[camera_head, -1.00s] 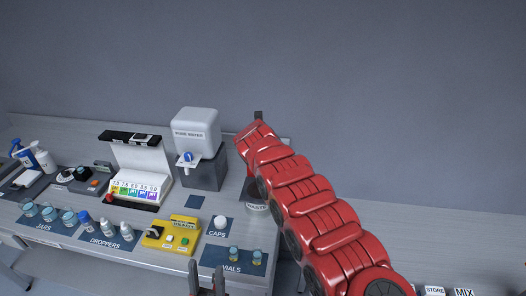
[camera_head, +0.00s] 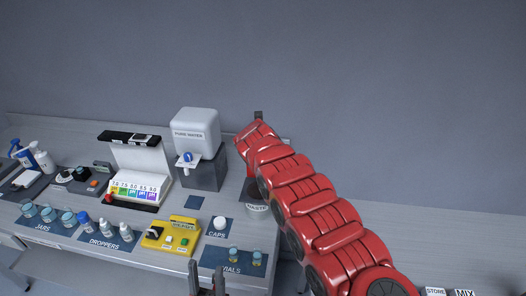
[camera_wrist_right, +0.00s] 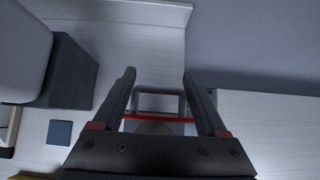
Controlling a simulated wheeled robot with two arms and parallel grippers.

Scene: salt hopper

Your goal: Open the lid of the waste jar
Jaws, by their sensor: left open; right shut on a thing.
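In the right wrist view, my right gripper (camera_wrist_right: 158,74) is shut on a grey handle (camera_wrist_right: 158,90), with a finger at each side. A red strip (camera_wrist_right: 158,118) runs below the handle, and a grey round part shows under it. My right gripper's tips are hidden in the head view. My left gripper (camera_head: 207,270) is open and empty at the bench's front edge.
The water dispenser (camera_head: 196,135) on its dark block (camera_head: 205,173) stands close left of the jar. Caps (camera_head: 219,222), vials (camera_head: 233,255) and a yellow device (camera_head: 171,236) lie in front and left.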

